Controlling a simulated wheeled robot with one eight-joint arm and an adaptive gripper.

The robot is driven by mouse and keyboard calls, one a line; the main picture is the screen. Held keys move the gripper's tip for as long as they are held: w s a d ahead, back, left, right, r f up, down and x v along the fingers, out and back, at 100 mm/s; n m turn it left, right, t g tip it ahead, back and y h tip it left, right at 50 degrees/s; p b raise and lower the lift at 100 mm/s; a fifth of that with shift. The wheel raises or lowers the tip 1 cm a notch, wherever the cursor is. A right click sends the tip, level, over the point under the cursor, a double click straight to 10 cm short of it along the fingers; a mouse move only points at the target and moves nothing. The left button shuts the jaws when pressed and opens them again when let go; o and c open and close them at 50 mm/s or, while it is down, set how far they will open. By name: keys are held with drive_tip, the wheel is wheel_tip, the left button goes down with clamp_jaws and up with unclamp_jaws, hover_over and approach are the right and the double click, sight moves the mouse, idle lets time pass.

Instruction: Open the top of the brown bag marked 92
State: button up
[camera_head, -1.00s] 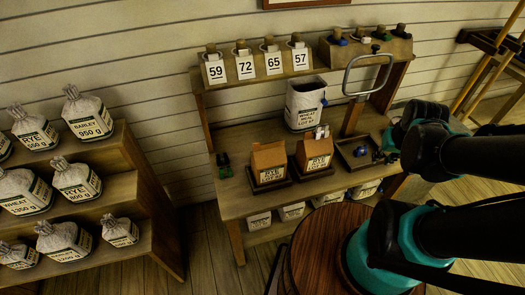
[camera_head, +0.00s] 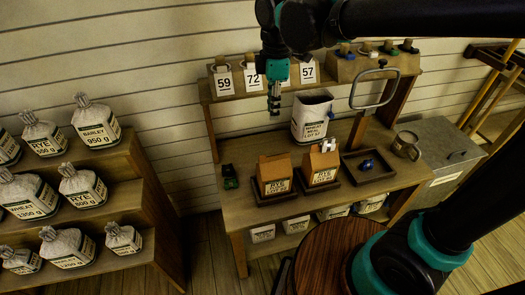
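Two brown bags stand on small dark trays on the workbench. The left brown bag (camera_head: 274,168) has a plain peaked top with no clip showing. The right brown bag (camera_head: 323,160) has a white clip (camera_head: 327,146) on its top. Both labels start with RYE; the lot numbers are too small to read surely, so I cannot tell which is 92. My gripper (camera_head: 273,108) points down above and behind the left bag, in front of the numbered tags, apart from both bags. It looks empty; its finger gap is not clear.
A white wheat bag (camera_head: 311,119) stands behind the brown bags, beside a metal hoop handle (camera_head: 374,90). A tray with a blue item (camera_head: 367,165) and a metal mug (camera_head: 406,146) are to the right. Filled sacks line the left shelves (camera_head: 130,165).

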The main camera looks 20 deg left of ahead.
drive_tip(key=shift+n, duration=0.8)
drive_tip(key=f, duration=0.5)
drive_tip(key=s+a+f, duration=0.1)
drive_tip(key=f, duration=0.4)
drive_tip(key=s+a+f, duration=0.1)
drive_tip(key=f, duration=0.5)
drive_tip(key=shift+a+f, duration=0.1)
drive_tip(key=shift+a, duration=0.05)
drive_tip(key=shift+c, duration=0.4)
clamp_jaws()
